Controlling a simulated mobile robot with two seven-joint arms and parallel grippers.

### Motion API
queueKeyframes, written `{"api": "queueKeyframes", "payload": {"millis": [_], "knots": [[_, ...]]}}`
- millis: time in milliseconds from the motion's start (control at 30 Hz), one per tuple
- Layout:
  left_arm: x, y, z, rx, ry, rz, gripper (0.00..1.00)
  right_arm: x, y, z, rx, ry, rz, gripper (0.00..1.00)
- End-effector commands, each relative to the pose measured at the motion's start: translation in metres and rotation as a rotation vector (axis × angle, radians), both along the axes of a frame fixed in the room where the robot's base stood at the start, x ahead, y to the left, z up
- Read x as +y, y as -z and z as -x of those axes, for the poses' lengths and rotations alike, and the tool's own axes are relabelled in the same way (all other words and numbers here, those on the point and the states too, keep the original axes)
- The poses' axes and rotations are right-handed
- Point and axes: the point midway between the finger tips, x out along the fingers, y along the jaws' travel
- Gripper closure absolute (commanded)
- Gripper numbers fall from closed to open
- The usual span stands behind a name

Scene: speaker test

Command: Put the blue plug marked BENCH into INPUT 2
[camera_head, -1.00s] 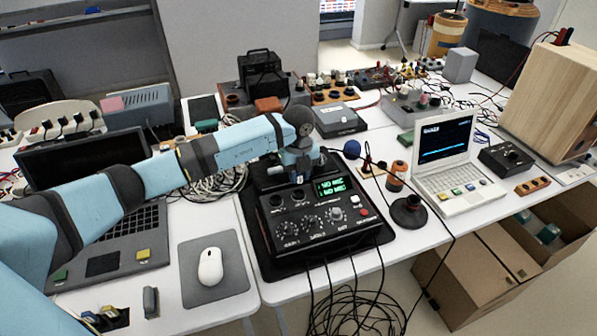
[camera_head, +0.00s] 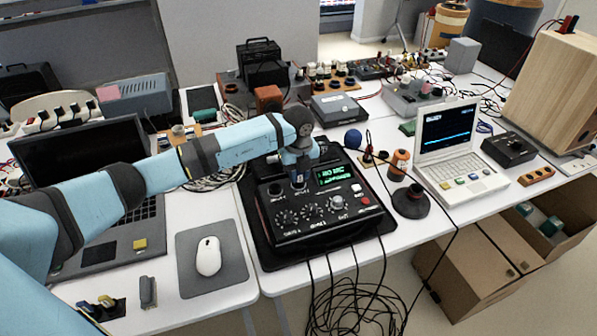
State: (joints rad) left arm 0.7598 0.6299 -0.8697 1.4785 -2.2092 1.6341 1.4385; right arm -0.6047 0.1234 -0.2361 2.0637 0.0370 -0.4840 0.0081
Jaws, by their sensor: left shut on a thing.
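The black mixer box (camera_head: 322,236) stands on a dark mat, with knobs, a lit green display (camera_head: 337,176) and input sockets on its upper face. My left gripper (camera_head: 299,174) is over the right-hand one of the two front sockets and is shut on the blue plug (camera_head: 299,181). Only a small part of the plug shows below the fingers; its marking cannot be read. The plug overlaps that socket in the picture, and I cannot tell whether it is inside. The left-hand socket (camera_head: 275,190) looks empty. My right gripper is not in view.
A grey mouse pad (camera_head: 236,268) with a white mouse (camera_head: 208,256) and a dark laptop (camera_head: 82,150) lie to the left. A microphone with a blue head (camera_head: 353,139), a round black base (camera_head: 411,200) and a white laptop (camera_head: 459,170) are at the right. Cables hang in front.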

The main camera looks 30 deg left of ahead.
Motion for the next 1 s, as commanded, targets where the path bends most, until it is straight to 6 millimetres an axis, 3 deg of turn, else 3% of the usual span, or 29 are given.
{"api": "queueKeyframes", "payload": {"millis": [867, 900, 1000], "knots": [[0.0001, 0.0050, 0.0001, 0.000, 0.000, 0.000, 0.98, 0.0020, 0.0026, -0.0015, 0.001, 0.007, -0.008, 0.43], [0.0001, 0.0049, 0.0001, 0.000, 0.000, 0.000, 0.69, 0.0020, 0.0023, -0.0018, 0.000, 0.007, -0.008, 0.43], [0.0000, 0.0050, 0.0000, 0.000, 0.000, 0.000, 0.46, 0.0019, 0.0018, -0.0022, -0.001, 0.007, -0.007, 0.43]]}}
